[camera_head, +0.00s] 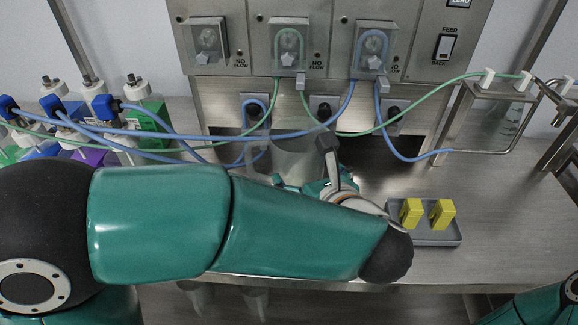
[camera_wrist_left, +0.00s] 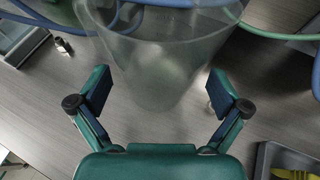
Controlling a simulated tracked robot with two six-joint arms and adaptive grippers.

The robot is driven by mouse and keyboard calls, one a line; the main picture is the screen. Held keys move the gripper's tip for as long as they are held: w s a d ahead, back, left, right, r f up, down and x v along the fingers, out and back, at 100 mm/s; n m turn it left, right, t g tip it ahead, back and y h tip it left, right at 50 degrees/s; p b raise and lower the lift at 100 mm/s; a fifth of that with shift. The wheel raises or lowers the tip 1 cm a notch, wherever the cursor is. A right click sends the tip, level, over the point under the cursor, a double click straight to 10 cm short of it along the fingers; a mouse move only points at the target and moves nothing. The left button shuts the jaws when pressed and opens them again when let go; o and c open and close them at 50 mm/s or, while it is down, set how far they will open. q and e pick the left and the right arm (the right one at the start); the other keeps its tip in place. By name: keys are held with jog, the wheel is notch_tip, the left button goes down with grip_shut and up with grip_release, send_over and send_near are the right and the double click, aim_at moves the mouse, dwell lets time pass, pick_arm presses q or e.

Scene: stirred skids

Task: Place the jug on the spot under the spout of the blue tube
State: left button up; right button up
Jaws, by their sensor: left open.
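The jug (camera_head: 297,153) is a clear grey, see-through vessel standing on the bench in front of the pump panel. In the left wrist view the jug (camera_wrist_left: 160,62) is upright, just ahead of and between the spread fingers. In the head view my own arm hides most of this gripper. A blue tube (camera_head: 397,148) loops from the right pump toward a metal stand at right; its spout is not clear. My right gripper is out of view.
A grey tray (camera_head: 437,237) with two yellow blocks (camera_head: 411,213) lies right of my left wrist. The metal stand (camera_head: 490,112) carries a green tube. Capped bottles (camera_head: 150,118) crowd the left. Tubes hang low across the jug's area. Bench between tray and stand is clear.

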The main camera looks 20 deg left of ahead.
pick_arm(q)
jog(key=shift+f+x, duration=0.1)
jog(key=shift+x, duration=1.25)
jog(key=shift+f+x, duration=0.15)
jog(key=shift+x, duration=1.2)
jog(key=shift+s, duration=0.2)
jog(key=c, duration=0.8)
jog(key=shift+c, duration=0.3)
jog(key=shift+r+p, duration=0.2)
jog(key=shift+p, duration=0.1)
